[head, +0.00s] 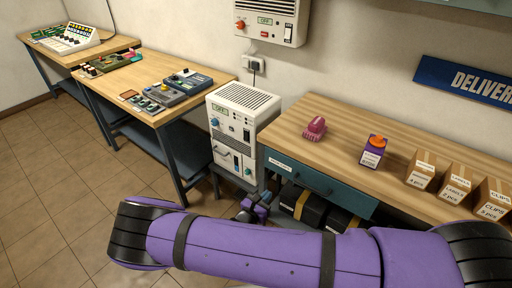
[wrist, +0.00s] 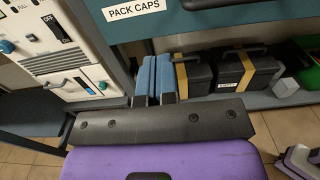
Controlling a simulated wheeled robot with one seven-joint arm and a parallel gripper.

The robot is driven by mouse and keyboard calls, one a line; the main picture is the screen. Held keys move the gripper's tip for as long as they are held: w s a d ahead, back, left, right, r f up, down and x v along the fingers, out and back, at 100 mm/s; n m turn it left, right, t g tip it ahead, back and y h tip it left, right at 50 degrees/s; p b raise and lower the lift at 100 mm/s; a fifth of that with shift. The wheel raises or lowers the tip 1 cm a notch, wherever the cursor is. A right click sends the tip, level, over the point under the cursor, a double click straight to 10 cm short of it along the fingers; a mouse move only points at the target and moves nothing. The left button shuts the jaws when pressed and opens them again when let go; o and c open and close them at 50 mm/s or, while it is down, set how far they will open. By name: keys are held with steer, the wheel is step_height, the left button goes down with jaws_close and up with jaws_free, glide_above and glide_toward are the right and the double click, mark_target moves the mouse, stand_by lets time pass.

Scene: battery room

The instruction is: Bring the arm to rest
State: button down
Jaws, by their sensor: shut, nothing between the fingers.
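My purple arm crosses the bottom of the head view and hides the floor behind it. My gripper (head: 266,196) shows past the arm, low in front of the bench and beside the white cabinet. In the wrist view my gripper (wrist: 153,62) has its two blue fingers side by side, shut and empty. They point toward the front of the bench drawer and the black cases below it.
A white cabinet (head: 243,107) stands left of the bench (head: 345,120). The teal drawer (head: 312,181) is closed. Black cases (wrist: 246,70) sit on the shelf below. A pink object (head: 315,128), a purple box (head: 373,152) and small cartons (head: 420,168) stand on top. Floor at left is clear.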

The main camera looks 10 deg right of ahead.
steer(key=s+d+r+m+g+y, duration=0.2)
steer(key=d+r+m+g, duration=0.3)
steer(key=r, duration=0.7)
steer(key=s+d+r+m+g+y, duration=0.1)
steer(key=d+r+m+g+y, duration=0.25)
steer(key=r+m, duration=0.7)
steer(key=s+d+r+m+g+y, duration=0.1)
steer(key=s+d+r+m+g, duration=0.25)
steer(key=r, duration=1.15)
steer(key=s+d+r+m+t+y, duration=0.2)
steer(key=s+r+m+y, duration=0.1)
steer(key=s+r, duration=0.6)
steer(key=s+d+r+m+t+y, duration=0.2)
steer(key=s+r+m, duration=0.3)
steer(key=s+r, duration=0.4)
steer(key=shift+s+d+r+t+y, duration=0.15)
steer(key=shift+s+d+t+y, duration=0.15)
steer(key=shift+s+d+y, duration=0.5)
